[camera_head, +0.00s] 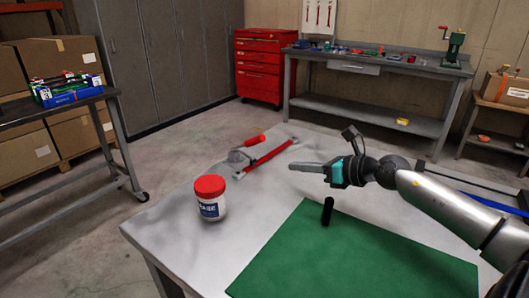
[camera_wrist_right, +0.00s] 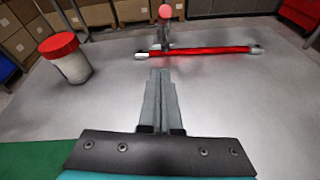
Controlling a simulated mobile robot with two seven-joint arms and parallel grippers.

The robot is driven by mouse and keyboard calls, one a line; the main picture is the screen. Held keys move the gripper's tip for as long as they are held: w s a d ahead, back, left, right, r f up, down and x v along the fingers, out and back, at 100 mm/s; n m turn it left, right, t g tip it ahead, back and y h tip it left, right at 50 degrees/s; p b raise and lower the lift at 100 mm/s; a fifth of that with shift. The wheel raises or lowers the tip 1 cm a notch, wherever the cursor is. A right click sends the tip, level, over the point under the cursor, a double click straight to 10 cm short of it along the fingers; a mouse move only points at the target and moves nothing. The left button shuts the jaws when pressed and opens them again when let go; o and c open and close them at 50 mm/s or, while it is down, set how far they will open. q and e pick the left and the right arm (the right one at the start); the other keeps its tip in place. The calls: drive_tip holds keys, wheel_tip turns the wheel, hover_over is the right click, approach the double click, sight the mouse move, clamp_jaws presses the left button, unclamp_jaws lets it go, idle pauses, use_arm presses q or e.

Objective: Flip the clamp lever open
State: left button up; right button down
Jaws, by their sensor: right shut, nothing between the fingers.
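The clamp (camera_head: 238,156) is a small grey metal piece on the table, with a lever that has a red handle (camera_head: 255,140) sticking out to the right. In the right wrist view the clamp (camera_wrist_right: 165,36) stands at the top middle, and its red handle end (camera_wrist_right: 165,11) points up and away from me. A red rod (camera_head: 268,153) with silver ends lies beside the clamp; it also crosses the right wrist view (camera_wrist_right: 205,50). My right gripper (camera_head: 292,166) is shut and empty, pointing left, apart from the clamp and rod. My left gripper is not in view.
A white jar with a red lid (camera_head: 210,198) stands on the grey table (camera_head: 168,213) left of the gripper. A green mat (camera_head: 350,260) and a black upright cylinder (camera_head: 327,211) are nearer me.

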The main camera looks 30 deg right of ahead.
drive_tip(key=shift+b+x, duration=0.6)
drive_tip(key=shift+x, duration=1.3)
drive_tip(key=shift+b+x, duration=0.4)
drive_tip(key=shift+x, duration=1.5)
drive_tip(key=x, duration=0.2)
drive_tip(key=shift+w+f+b, duration=0.15)
drive_tip(key=shift+w+b, duration=0.15)
drive_tip(key=shift+b, duration=0.05)
drive_tip(key=shift+w+r, duration=0.3)
drive_tip(key=shift+r, duration=0.2)
drive_tip(key=shift+w+r, duration=0.25)
drive_tip(key=shift+r, duration=0.25)
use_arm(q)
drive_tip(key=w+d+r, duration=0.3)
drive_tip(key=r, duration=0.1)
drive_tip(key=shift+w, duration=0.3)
use_arm(e)
drive_tip(key=shift+w+a+r, duration=0.1)
drive_tip(key=shift+w+r, duration=0.35)
drive_tip(key=shift+r, duration=0.25)
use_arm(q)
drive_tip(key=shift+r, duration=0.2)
